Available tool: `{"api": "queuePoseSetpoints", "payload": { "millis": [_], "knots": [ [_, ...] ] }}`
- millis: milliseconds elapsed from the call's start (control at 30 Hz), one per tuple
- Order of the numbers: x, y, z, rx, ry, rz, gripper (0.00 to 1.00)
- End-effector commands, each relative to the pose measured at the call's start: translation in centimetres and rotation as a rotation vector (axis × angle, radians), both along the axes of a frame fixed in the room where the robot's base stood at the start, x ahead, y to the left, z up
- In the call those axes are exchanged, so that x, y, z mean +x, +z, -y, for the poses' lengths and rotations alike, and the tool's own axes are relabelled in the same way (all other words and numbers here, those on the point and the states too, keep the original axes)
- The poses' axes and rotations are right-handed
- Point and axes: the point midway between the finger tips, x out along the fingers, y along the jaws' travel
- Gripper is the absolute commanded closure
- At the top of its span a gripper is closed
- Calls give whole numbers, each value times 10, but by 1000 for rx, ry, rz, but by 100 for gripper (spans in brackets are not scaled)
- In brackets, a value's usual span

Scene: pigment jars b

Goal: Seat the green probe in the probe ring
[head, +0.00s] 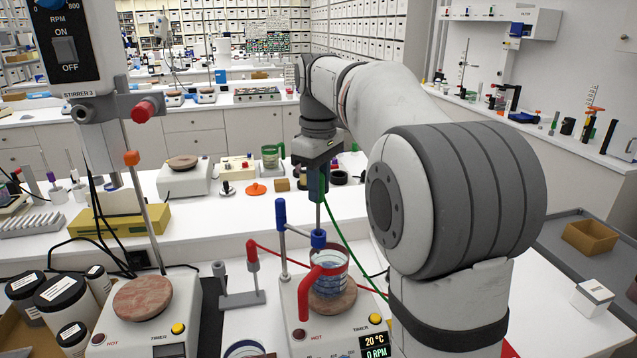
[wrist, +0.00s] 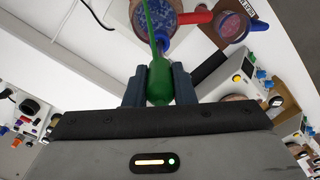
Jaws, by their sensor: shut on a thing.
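My gripper (head: 317,188) is above the middle hotplate, shut on the green probe. In the wrist view the probe's green body (wrist: 159,82) sits between the two fingers. Its thin metal stem (head: 318,216) points straight down, and a green cable (head: 350,250) trails to the lower right. The blue probe ring (head: 318,239) is at the end of an arm from a stand rod with a blue top (head: 281,212). The stem reaches down to the ring; I cannot tell whether its tip is inside. The probe's body is above the ring, apart from it.
A glass beaker (head: 333,280) with a red handle stands under the ring on the hotplate (head: 290,322). A red-topped stand (head: 252,262) is at its left. Another hotplate (head: 143,299) and dark jars (head: 62,297) are farther left. My arm fills the right.

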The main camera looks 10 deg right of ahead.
Motion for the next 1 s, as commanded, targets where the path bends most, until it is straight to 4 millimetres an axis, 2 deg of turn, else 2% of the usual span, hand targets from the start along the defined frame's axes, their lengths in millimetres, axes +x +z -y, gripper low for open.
{"api": "queuePoseSetpoints", "payload": {
  "millis": [1000],
  "knots": [
    [0,-26,0,0,0,0,100]
  ]
}}
